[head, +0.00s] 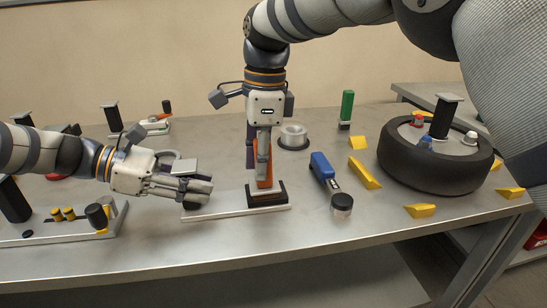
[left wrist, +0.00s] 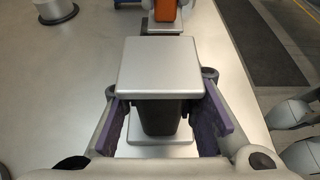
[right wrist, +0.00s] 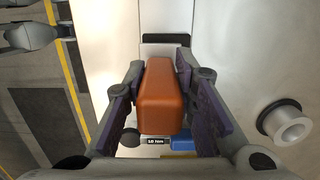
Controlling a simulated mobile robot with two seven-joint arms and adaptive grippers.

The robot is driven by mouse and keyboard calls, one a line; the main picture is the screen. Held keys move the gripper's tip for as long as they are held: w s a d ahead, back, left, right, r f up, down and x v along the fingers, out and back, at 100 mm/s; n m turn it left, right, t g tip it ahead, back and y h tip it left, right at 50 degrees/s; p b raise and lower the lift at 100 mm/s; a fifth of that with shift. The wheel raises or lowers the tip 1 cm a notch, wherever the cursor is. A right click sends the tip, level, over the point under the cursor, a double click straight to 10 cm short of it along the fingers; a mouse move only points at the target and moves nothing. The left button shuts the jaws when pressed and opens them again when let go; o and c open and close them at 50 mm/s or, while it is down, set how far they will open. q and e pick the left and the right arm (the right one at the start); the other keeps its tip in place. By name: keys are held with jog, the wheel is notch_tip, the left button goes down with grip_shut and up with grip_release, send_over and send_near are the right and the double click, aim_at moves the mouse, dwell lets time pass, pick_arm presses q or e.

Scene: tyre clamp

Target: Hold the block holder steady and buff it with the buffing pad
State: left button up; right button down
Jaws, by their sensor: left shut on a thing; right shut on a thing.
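The block holder (head: 236,211) is a long silver base plate near the table's front edge. A black cradle (head: 281,192) stands at its right end. At its left end is a black post (left wrist: 160,118) with a square silver top plate (left wrist: 160,65). My left gripper (head: 200,190) is shut on this post, one finger on each side. My right gripper (head: 263,160) points down and is shut on the orange buffing pad (right wrist: 160,95), which stands upright at the cradle (head: 263,172). Fingers and cradle hide its lower end, so I cannot tell exactly where it touches.
A blue tool (head: 322,167) with a round dark end lies right of the holder. A silver ring (head: 293,137) and a green-handled tool (head: 347,105) stand behind. A tyre (head: 430,165) with yellow wedges (head: 364,174) around it fills the right. A tray (head: 75,240) lies at left.

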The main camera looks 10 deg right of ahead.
jog(key=shift+a, duration=0.85)
jog(key=shift+d, duration=3.1)
jog(key=shift+d+r, duration=0.1)
jog(key=shift+d, duration=0.1)
notch_tip(320, 180, up, 8)
jog(key=shift+a, duration=0.1)
pick_arm(q)
jog(key=o, duration=1.2)
jog(key=shift+c, duration=0.2)
